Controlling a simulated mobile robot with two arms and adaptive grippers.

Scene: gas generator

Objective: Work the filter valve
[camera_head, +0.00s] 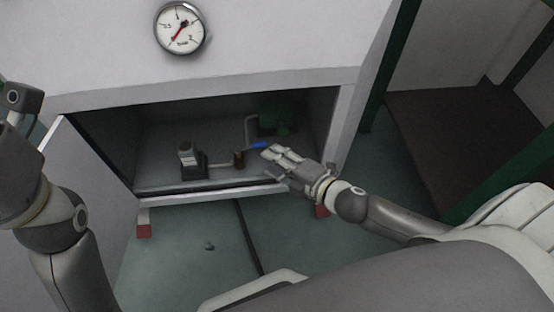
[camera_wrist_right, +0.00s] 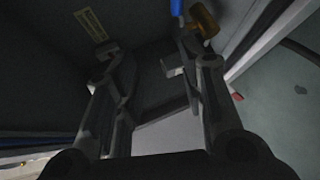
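The filter valve's blue handle (camera_head: 258,145) is inside the open cabinet, beside a brass fitting (camera_head: 239,159) on a thin pipe. My right gripper (camera_head: 268,153) reaches into the cabinet from the right, with its fingertips close to the handle. In the right wrist view the gripper (camera_wrist_right: 155,62) has its fingers spread with nothing between them. The blue handle (camera_wrist_right: 176,8) and the brass fitting (camera_wrist_right: 203,20) show at the top, near the right finger's tip. I cannot tell whether that finger touches them. My left arm is at the left edge; its gripper cannot be made out.
A grey filter unit (camera_head: 190,160) stands left of the brass fitting. A green machine (camera_head: 274,120) is deeper in the cabinet. The cabinet's lower sill (camera_head: 212,197) and right post (camera_head: 344,120) border the opening. The door (camera_head: 90,190) hangs open at left. A pressure gauge (camera_head: 181,28) is above.

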